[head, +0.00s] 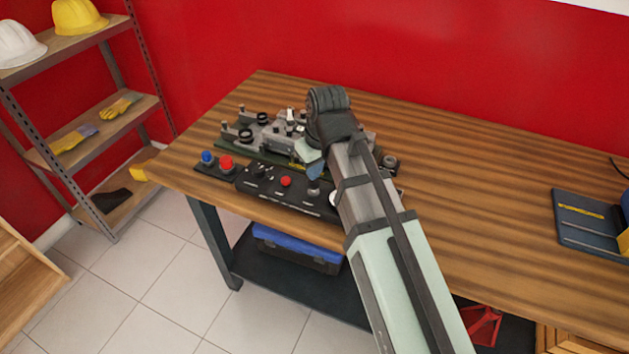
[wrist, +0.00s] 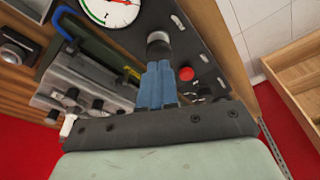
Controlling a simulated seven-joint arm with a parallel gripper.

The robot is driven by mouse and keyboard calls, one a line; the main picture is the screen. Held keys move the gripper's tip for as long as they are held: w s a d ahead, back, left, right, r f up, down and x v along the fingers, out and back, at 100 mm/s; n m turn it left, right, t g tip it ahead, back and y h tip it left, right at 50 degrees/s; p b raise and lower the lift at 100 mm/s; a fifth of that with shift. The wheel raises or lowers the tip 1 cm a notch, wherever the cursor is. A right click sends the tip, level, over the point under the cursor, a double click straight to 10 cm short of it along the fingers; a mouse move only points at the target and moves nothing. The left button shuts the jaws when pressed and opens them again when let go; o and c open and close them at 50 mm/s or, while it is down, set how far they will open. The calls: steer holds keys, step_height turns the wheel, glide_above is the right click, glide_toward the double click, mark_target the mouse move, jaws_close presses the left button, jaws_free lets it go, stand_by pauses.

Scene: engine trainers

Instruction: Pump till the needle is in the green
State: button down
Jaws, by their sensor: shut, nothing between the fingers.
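My gripper (head: 315,172) points down over the black control panel (head: 262,184), its blue fingers shut with nothing between them. In the wrist view the fingertips (wrist: 158,66) are right at a round grey-topped knob (wrist: 158,42), which looks like the pump plunger; I cannot tell whether they touch. The knob also shows below the fingers in the head view (head: 314,188). The white gauge (wrist: 112,10) is cut off at the top of the wrist view. Red and green arcs show on it, but the needle's reading is unclear. In the head view my arm mostly hides the gauge.
A red button (wrist: 186,73) sits beside the knob. Blue (head: 208,157) and red (head: 226,162) buttons stand at the panel's left. A grey engine trainer (head: 270,132) lies behind the panel.

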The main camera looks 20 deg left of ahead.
steer(key=shift+f, duration=0.1)
stand_by(0.3)
steer(key=shift+d+x, duration=0.1)
steer(key=shift+x, duration=0.6)
steer(key=shift+d+x, duration=0.15)
steer(key=shift+x, duration=0.5)
steer(key=shift+s, duration=0.15)
steer(key=shift+a+v, duration=0.1)
steer(key=shift+v, duration=0.6)
steer(key=shift+a+v, duration=0.15)
steer(key=shift+v, duration=0.55)
steer(key=shift+d+x, duration=0.1)
steer(key=shift+x, duration=0.6)
steer(key=shift+d+x, duration=0.15)
steer(key=shift+x, duration=0.5)
steer(key=shift+a+v, duration=0.1)
steer(key=shift+v, duration=0.55)
steer(key=shift+a+v, duration=0.15)
steer(key=shift+v, duration=0.55)
